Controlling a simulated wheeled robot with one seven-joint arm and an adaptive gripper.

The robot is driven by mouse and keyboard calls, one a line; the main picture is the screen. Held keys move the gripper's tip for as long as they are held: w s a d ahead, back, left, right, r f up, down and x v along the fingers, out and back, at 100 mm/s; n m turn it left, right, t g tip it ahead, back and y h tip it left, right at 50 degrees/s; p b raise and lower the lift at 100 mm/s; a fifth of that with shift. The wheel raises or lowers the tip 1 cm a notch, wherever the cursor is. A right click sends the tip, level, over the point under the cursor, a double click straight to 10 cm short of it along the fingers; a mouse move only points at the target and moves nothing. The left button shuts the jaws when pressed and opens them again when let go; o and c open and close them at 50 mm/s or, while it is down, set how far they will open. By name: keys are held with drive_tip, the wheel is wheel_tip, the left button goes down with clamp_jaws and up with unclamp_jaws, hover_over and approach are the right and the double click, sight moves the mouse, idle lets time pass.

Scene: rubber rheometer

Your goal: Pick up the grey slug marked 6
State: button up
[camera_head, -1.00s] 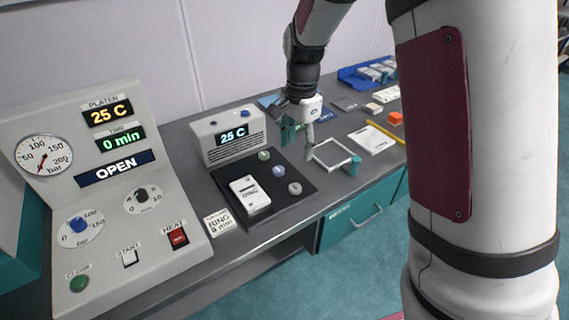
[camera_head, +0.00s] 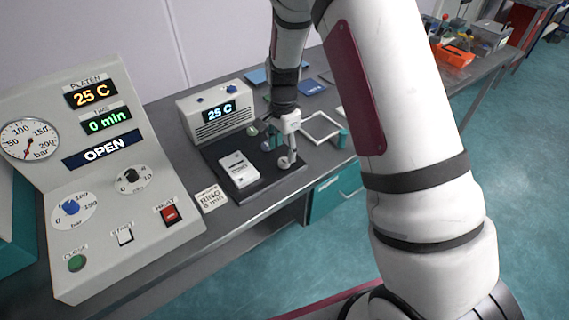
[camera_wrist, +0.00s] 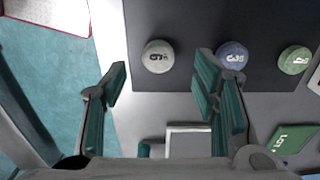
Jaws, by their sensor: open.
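The grey slug marked 6 (camera_wrist: 158,57) lies on the dark mat (camera_wrist: 185,20) in the wrist view, its mark upside down. My gripper (camera_wrist: 161,78) is open and empty, with one teal-padded finger to each side of the slug's line and the slug just beyond the fingertips. In the head view my gripper (camera_head: 280,148) is low over the right part of the mat and partly hides the slugs there. The blue slug (camera_wrist: 232,55) is close by the right finger, and the green slug (camera_wrist: 294,60) is farther right.
A white block (camera_head: 238,170) stands on the mat left of my gripper. A control box reading 25 C (camera_head: 215,112) stands behind. A white frame (camera_head: 322,127) and a teal cylinder (camera_head: 342,139) are to the right. The press panel (camera_head: 100,190) is at left.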

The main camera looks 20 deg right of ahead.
sight(284, 161)
wheel_tip(284, 161, down, 4)
drive_tip(key=shift+d+f+p, duration=0.1)
drive_tip(key=shift+p, duration=0.25)
drive_tip(key=c, duration=1)
drive_tip(key=shift+o, duration=0.2)
